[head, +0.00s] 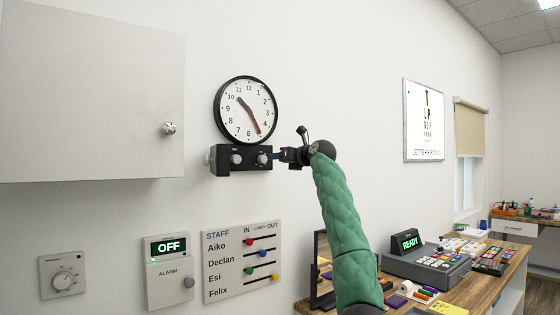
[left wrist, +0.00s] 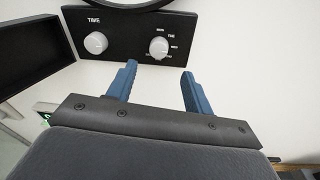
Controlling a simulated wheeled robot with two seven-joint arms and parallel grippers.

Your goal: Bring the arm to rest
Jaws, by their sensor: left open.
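A round wall clock (head: 270,124) hangs above a black control box (head: 249,171). The box carries a white time knob (head: 236,159) on the left, marked TIME in the left wrist view (left wrist: 96,43). The day knob (head: 262,159) is on the right; in the left wrist view it (left wrist: 158,47) has small labels around it, too small to read surely. My left gripper (left wrist: 158,70) is open and empty, its blue fingers just below the day knob, apart from it. In the head view it (head: 277,155) is at the box's right end. I cannot make out a time card.
A white cabinet (head: 90,90) with a round knob is at the upper left. Below are a dial plate (head: 62,275), an alarm panel (head: 167,272) reading OFF and a staff board (head: 242,261). A desk (head: 480,285) with a READY device (head: 425,262) is at lower right.

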